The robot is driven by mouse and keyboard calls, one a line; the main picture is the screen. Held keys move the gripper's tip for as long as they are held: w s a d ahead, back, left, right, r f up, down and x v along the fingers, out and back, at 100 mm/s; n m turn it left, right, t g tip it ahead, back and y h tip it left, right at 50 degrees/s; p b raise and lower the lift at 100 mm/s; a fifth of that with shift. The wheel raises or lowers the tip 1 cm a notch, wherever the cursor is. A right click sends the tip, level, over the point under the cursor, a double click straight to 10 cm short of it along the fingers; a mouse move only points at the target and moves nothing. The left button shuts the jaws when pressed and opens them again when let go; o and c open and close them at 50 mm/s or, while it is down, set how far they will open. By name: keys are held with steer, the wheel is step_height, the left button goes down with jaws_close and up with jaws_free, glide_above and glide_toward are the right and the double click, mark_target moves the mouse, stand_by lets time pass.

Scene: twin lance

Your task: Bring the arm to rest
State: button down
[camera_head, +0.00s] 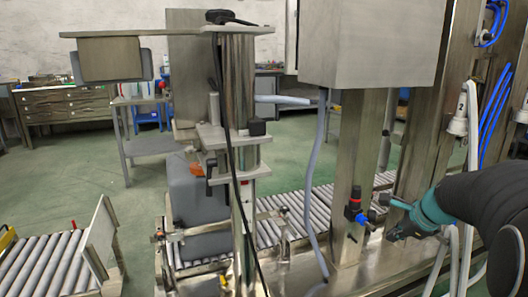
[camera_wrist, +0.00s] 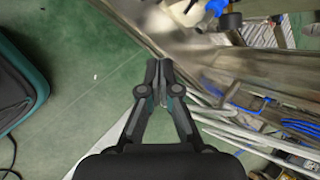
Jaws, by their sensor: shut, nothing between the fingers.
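My gripper (camera_head: 388,219) is at the right of the head view, at the end of my dark and teal arm, which comes in from the right edge. In the wrist view my gripper (camera_wrist: 160,80) has its fingertips together with nothing between them. In the head view it appears close to a steel post (camera_head: 356,130) and a small valve with red and blue parts (camera_head: 354,205). I cannot tell the exact gap. In the wrist view green floor (camera_wrist: 100,45) lies beyond and left of the fingers.
A steel machine frame (camera_head: 412,130) with blue and white hoses (camera_head: 488,100) stands around my arm. A roller conveyor (camera_head: 290,215) and a grey canister (camera_head: 195,195) are further left. Open green floor (camera_head: 75,180) lies at the left.

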steer(key=s+a+n+h, duration=0.1)
steer(key=s+a+n, duration=0.8)
steer(key=s+n, duration=0.2)
steer(key=s+a+n+g, duration=0.1)
steer(key=s+a+n, duration=0.8)
steer(key=s, duration=0.5)
steer(key=shift+s+r+n+h, duration=0.25)
steer(key=shift+s+n+h, duration=0.15)
steer(key=shift+n, duration=0.9)
